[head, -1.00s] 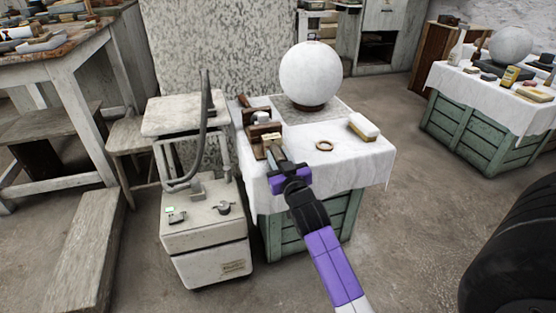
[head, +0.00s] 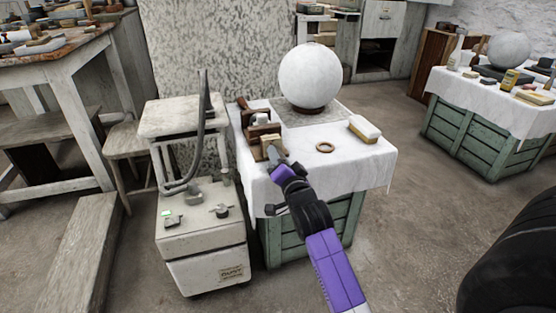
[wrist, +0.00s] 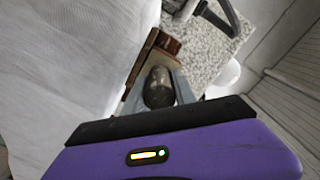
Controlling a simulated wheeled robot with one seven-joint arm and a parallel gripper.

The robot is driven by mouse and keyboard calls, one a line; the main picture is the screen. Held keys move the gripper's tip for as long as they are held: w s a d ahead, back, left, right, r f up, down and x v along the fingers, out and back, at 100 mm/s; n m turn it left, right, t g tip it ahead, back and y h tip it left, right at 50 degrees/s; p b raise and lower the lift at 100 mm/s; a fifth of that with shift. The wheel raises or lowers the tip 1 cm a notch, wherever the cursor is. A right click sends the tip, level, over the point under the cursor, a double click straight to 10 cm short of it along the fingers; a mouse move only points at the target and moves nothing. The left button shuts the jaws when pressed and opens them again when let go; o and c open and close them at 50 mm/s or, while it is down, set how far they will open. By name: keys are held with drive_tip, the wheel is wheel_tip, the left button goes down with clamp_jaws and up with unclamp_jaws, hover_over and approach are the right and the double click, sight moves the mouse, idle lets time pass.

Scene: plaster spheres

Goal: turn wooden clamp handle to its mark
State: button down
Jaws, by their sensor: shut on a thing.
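The wooden clamp (head: 257,130) stands at the near left corner of the white-draped table, with a pale thing in it. My gripper (head: 274,157) reaches it from the front right, its fingertips at the clamp's near end. In the wrist view a dark rounded handle (wrist: 158,88) sits between the fingers of my gripper (wrist: 160,84), which are shut on it. Brown wood of the clamp (wrist: 160,48) shows just beyond. In the head view my gripper hides most of the handle. I cannot make out the mark in either view.
A white plaster sphere (head: 310,77) stands behind on the draped table (head: 350,165). A ring (head: 325,147) and a yellow-and-white block (head: 363,129) lie to the right. A pale dust machine (head: 205,235) with a grey hose (head: 203,130) stands close on the left.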

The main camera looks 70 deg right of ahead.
drive_tip(key=shift+f+m+b, duration=0.2)
drive_tip(key=shift+m+b, duration=0.1)
drive_tip(key=shift+m, duration=1.3)
drive_tip(key=c, duration=1)
unclamp_jaws()
drive_tip(key=shift+s, duration=0.1)
drive_tip(key=shift+p+v, duration=0.85)
drive_tip(key=shift+v, duration=3.05)
drive_tip(key=shift+r, duration=0.15)
